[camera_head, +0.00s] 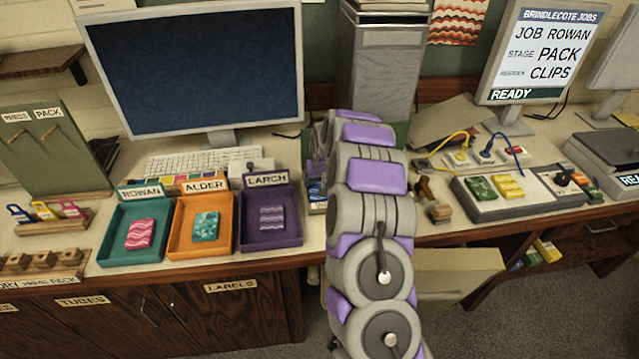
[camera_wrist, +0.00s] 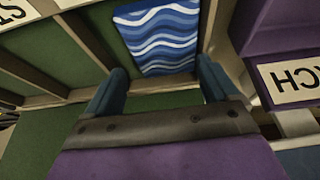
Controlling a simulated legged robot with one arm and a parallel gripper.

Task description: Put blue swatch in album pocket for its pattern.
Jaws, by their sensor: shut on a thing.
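The blue swatch (camera_wrist: 160,40) carries white and pale blue wavy bands. In the head view my arm hides the gripper and most of this spot.
The purple LARCH tray (camera_head: 297,232) stands left of my arm and close on the right in the wrist view (camera_wrist: 262,45). The orange ALDER tray (camera_head: 174,245) and teal ROWAN tray (camera_head: 112,254) each hold a swatch. A wooden stamp (camera_head: 438,210) lies right of my arm.

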